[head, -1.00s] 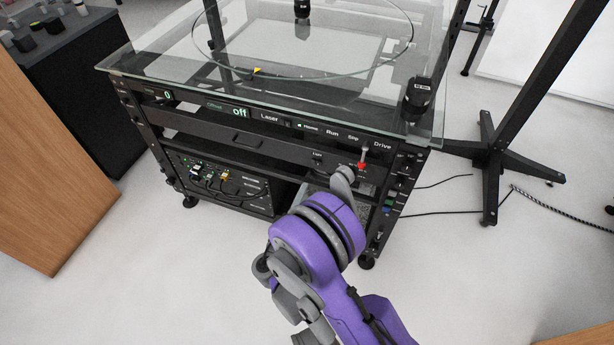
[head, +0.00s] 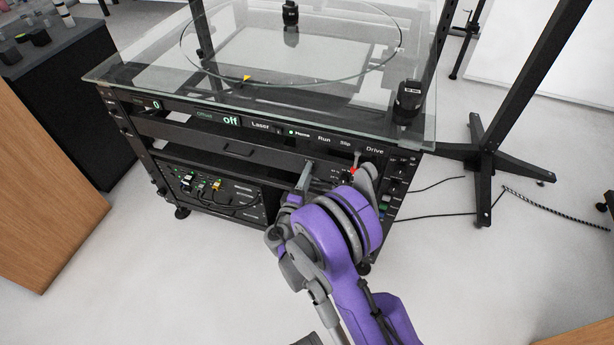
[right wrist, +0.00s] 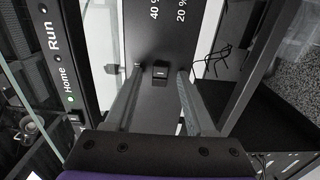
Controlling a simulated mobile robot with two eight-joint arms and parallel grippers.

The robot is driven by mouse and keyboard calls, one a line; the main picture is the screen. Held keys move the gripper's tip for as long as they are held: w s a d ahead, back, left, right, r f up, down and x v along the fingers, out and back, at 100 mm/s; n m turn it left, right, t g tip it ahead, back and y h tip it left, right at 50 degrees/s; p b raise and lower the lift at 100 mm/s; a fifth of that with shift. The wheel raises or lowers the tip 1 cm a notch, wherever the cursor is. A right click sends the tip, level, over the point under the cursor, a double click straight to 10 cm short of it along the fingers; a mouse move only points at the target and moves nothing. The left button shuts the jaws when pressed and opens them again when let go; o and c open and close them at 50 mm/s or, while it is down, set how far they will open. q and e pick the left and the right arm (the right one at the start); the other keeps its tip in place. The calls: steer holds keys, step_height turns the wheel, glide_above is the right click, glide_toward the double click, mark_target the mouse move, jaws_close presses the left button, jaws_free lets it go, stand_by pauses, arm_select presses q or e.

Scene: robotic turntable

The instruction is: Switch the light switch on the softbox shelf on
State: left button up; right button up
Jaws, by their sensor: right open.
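The softbox shelf's black front panel (head: 215,143) runs below the control strip of the turntable rack. In the right wrist view the panel (right wrist: 152,35) carries a small black rocker switch (right wrist: 160,71) and percent markings. My right gripper (head: 305,174) is at the panel's front, right of its middle. In the right wrist view its two fingers (right wrist: 160,77) are open, one on each side of the switch, with nothing held. I cannot tell whether they touch the panel. The gripper hides the switch in the head view. My left gripper is not in view.
The control strip (head: 262,126) with Laser, Home, Run, Slip and Drive labels lies above. A red-tipped lever (head: 352,170) is close to my wrist. A glass top (head: 150,82) overhangs the rack. A black stand (head: 485,150) is at right; floor in front is clear.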

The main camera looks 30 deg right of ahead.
steer(key=shift+c, duration=0.2)
jaws_close()
steer(key=shift+s+d+n+t+y+b, duration=0.1)
steer(key=shift+d+n+t+y+b, duration=0.1)
steer(key=shift+n+t+y, duration=0.5)
steer(key=shift+s+d+n+t+y+b, duration=0.1)
steer(key=shift+n+t+y+b, duration=0.1)
steer(key=shift+n+t+y, duration=0.5)
steer(key=shift+o, duration=0.2)
jaws_free()
